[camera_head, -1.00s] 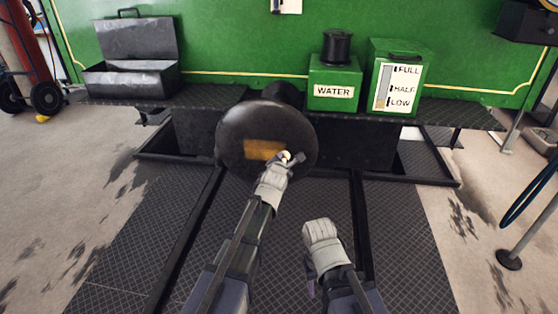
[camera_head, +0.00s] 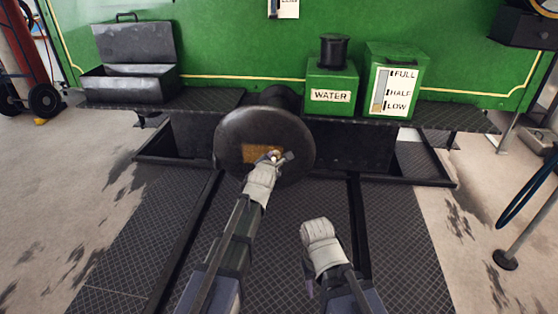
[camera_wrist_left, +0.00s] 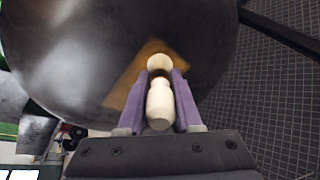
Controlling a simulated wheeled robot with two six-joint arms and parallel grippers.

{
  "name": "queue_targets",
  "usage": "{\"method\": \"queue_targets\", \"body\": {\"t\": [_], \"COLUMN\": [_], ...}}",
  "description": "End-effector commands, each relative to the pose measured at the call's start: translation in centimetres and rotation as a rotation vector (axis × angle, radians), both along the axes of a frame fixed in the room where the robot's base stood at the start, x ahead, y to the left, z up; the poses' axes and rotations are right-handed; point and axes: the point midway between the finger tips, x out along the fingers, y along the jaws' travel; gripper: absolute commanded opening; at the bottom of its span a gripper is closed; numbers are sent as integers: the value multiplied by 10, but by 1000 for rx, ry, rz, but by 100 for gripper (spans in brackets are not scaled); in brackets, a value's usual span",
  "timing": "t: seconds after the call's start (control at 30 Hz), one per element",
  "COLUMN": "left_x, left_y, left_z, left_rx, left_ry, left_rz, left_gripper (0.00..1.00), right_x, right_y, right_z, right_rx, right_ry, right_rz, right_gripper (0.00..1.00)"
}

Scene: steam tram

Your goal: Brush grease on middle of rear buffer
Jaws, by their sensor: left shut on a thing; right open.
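The rear buffer (camera_head: 235,128) is a round dark disc at the middle of the tram's end. A yellow-brown grease patch (camera_head: 252,153) lies on its face, near the centre and slightly low. My left gripper (camera_head: 271,159) is shut on the pale wooden handle of a brush (camera_wrist_left: 159,103), in front of the grease patch. In the left wrist view the handle stands between the purple fingers, with the grease patch (camera_wrist_left: 127,93) behind it. The bristles are hidden, so I cannot tell whether they touch the buffer. My right gripper (camera_head: 316,229) is low, right of the left arm, away from the buffer.
An open grey metal box (camera_head: 128,83) stands on the left of the running board. A green water tank (camera_head: 331,82) and a green level-gauge box (camera_head: 396,85) stand on the right. The chequered floor plate (camera_head: 140,240) below is clear.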

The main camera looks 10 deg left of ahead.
Motion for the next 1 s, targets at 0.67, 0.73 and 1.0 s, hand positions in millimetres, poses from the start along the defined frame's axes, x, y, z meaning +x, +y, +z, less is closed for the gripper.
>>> {"method": "queue_targets", "body": {"t": [0.67, 0.73, 1.0], "left_x": [2, 2, 1], "left_y": [35, 40, 50], "left_z": [0, 0, 0], "left_rx": [0, 0, 0], "left_ry": [-1, -1, -1], "left_rz": [3, 3, 1], "left_gripper": [0, 0, 0], "right_x": [0, 0, 0], "right_y": [0, 0, 0], "right_z": [0, 0, 0], "right_rx": [0, 0, 0], "right_ry": [0, 0, 0], "right_rz": [0, 0, 0], "right_gripper": [50, 50, 50]}}
